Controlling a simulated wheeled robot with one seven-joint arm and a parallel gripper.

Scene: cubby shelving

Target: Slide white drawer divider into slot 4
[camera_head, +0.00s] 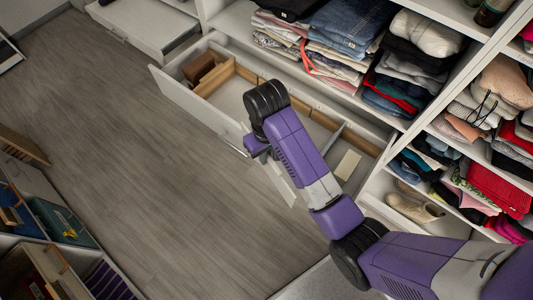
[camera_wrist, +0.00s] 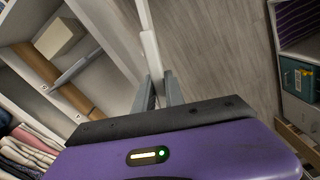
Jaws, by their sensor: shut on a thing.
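The white divider (camera_wrist: 150,52) shows in the wrist view as a narrow white strip between my fingers. My gripper (camera_wrist: 159,82) is shut on it. The open drawer (camera_head: 172,92) holds wooden dividers (camera_head: 216,78) and a thin grey divider (camera_head: 335,136). In the wrist view the drawer interior lies left of the held divider, with small number marks too small to read. In the head view my arm covers the middle of the drawer, and my fingertips are hidden. I cannot tell which slot is slot 4, or whether the divider touches the drawer.
A brown box (camera_head: 198,68) sits in the drawer's far left end, and a cream block (camera_head: 347,165) in its right part. Shelves of folded clothes (camera_head: 340,30) rise behind. The wooden floor (camera_head: 120,150) in front is clear. Storage bins (camera_head: 60,222) stand at lower left.

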